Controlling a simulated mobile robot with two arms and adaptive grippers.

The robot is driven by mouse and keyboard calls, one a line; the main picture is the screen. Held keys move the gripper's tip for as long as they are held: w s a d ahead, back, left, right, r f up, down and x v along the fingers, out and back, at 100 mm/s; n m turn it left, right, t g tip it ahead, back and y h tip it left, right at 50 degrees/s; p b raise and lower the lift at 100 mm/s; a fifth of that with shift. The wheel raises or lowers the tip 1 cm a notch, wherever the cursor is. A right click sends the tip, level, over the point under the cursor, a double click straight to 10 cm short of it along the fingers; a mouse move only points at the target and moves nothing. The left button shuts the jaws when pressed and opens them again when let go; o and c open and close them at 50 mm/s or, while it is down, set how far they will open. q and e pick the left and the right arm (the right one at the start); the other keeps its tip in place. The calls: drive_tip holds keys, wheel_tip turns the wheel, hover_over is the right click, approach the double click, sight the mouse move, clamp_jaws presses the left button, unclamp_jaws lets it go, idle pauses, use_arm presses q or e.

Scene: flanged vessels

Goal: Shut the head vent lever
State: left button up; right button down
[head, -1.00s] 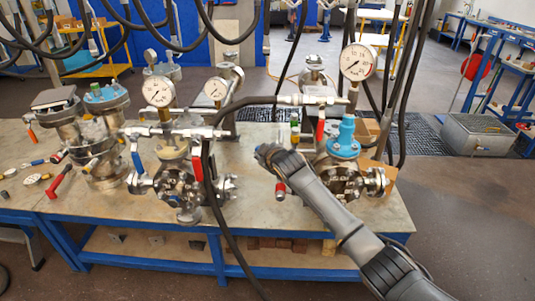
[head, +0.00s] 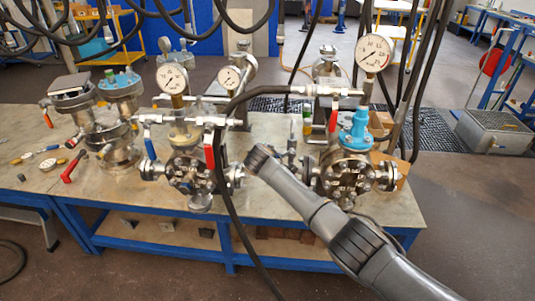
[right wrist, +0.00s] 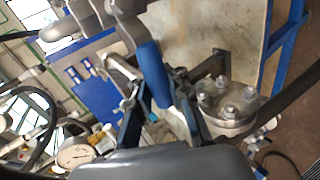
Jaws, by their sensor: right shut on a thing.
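In the right wrist view my right gripper (right wrist: 160,108) is closed around a lever handle with a blue sleeve (right wrist: 153,75). The sleeve runs up from between the fingers towards metal fittings. In the head view my right arm reaches in from the lower right, and its wrist (head: 262,158) is between the middle vessel (head: 190,172) and the right vessel (head: 346,176). The fingers and the held handle are hidden behind the wrist there. Other levers hang at the vessel tops: a blue one (head: 150,148), a red one (head: 209,152) and another red one (head: 333,120). My left gripper is out of view.
A dark hose (head: 222,185) loops down in front of the bench, close to my right wrist. Pressure gauges (head: 373,53) stand above the vessels. A bolted flange (right wrist: 228,104) is close beside the right finger in the wrist view.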

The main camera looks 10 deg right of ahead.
drive_tip(key=shift+s+a+f, duration=0.1)
drive_tip(key=shift+s+f, duration=0.1)
drive_tip(key=shift+f, duration=0.3)
drive_tip(key=c, duration=1.4)
unclamp_jaws()
drive_tip(key=shift+r, duration=0.1)
drive_tip(key=shift+c, duration=0.2)
drive_tip(key=shift+o, duration=0.9)
drive_tip(key=shift+s+r, duration=0.2)
drive_tip(key=shift+r, duration=0.1)
drive_tip(key=shift+w, duration=0.1)
drive_tip(key=shift+s+a+r, duration=0.15)
drive_tip(key=shift+s+r, duration=0.15)
drive_tip(key=shift+s, duration=0.05)
drive_tip(key=v, duration=1.1)
